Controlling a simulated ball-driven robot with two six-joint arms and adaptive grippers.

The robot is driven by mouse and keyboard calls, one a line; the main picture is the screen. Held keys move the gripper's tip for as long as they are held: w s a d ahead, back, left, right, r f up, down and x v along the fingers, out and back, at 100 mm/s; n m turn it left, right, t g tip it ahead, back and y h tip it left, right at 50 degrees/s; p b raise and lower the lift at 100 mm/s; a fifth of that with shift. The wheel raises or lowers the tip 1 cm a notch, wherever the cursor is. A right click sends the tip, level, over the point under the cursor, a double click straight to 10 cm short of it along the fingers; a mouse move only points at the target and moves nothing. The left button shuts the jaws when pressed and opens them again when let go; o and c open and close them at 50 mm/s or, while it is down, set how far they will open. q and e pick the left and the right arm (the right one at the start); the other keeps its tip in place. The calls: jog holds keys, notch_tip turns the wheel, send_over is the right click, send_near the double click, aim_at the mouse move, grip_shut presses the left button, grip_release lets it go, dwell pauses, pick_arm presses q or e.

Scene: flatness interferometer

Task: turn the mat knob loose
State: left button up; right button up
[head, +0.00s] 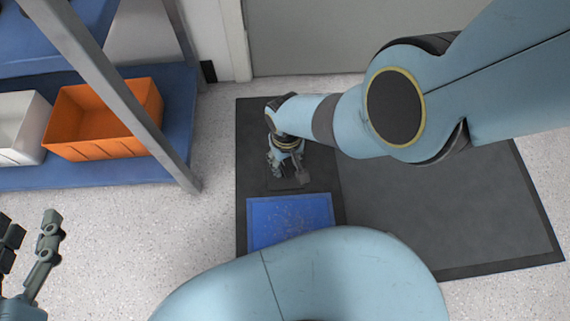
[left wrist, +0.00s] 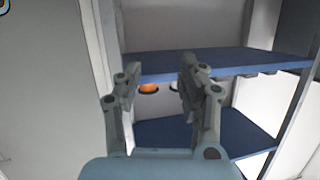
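A blue mat (head: 290,220) with brownish specks lies on the dark floor mat (head: 440,215). A small dark plate or block (head: 290,184) sits at its far edge. My right gripper (head: 284,166) points down right at this dark part, beside the blue mat's far edge. Its fingers are small and partly merged with the dark part, so I cannot tell whether they hold anything. I cannot make out the knob apart from the gripper. My left gripper (head: 30,232) is open and empty at the lower left; its spread fingers also show in the left wrist view (left wrist: 160,75).
A blue shelf rack with a grey post (head: 125,95) stands at the left, holding an orange bin (head: 100,120) and a white bin (head: 20,128). A grey door (head: 320,40) is at the back. Speckled floor (head: 160,235) is clear between rack and mat.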

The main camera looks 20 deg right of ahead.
jog(key=shift+f+b, duration=0.65)
jog(key=shift+f, duration=0.3)
pick_arm(q)
jog(key=w+r+t+h, duration=0.1)
jog(key=w+r+t, duration=0.3)
jog(key=r, duration=0.5)
jog(key=shift+w+d+r+m+t, duration=0.3)
jog(key=shift+w+m, duration=0.1)
jog(key=shift+w, duration=0.1)
pick_arm(e)
grip_shut()
